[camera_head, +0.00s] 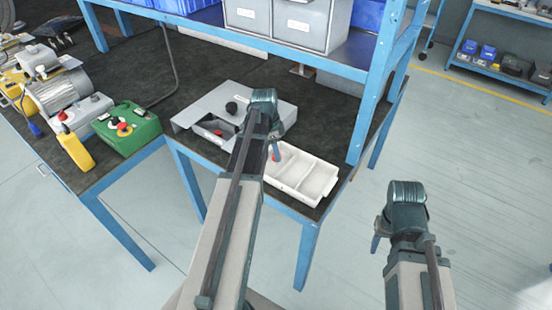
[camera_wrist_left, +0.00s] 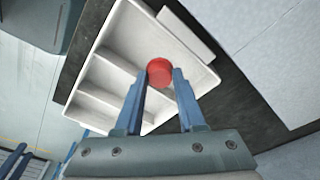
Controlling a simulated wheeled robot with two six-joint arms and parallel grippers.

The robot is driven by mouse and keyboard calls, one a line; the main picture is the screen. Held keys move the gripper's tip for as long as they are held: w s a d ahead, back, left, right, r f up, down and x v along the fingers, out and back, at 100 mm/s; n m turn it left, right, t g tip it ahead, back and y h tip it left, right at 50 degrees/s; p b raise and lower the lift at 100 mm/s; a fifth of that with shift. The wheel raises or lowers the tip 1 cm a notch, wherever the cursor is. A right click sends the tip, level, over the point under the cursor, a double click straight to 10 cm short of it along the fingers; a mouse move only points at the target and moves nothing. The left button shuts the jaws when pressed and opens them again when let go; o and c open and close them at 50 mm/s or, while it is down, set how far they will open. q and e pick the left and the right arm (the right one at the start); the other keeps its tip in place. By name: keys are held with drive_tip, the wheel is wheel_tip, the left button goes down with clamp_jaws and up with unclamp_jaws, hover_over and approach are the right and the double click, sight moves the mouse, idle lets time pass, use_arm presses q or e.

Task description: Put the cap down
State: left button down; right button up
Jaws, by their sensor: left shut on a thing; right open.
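A round red cap (camera_wrist_left: 160,72) is held between the fingertips of my left gripper (camera_wrist_left: 159,78) in the left wrist view. In the head view the cap (camera_head: 277,155) shows small below the left wrist, with my left gripper (camera_head: 275,147) pointing down at it. The cap is over the white divided tray (camera_wrist_left: 92,72), near one of its end compartments; I cannot tell its exact height above the tray floor. The tray (camera_head: 319,183) sits near the bench's front right corner. My right gripper (camera_head: 377,240) is off the bench to the right, with its fingers mostly hidden.
A green control box (camera_head: 128,128) and a motor (camera_head: 62,94) are further left. A blue shelf post (camera_head: 378,90) rises close behind the tray. Floor right of the bench is clear.

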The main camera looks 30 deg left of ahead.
use_arm(q)
drive_tip(key=shift+w+f+b, duration=0.1)
drive_tip(key=shift+f+b, duration=1.65)
drive_tip(key=shift+f, duration=0.05)
drive_tip(key=shift+f, duration=0.15)
drive_tip(key=c, duration=0.5)
unclamp_jaws()
drive_tip(key=shift+r, duration=0.2)
wheel_tip(320, 180, up, 12)
drive_tip(key=s+a+p, duration=0.1)
drive_tip(key=p, duration=1.1)
drive_tip(key=shift+a, duration=0.25)
drive_tip(key=shift+s+f, duration=0.1)
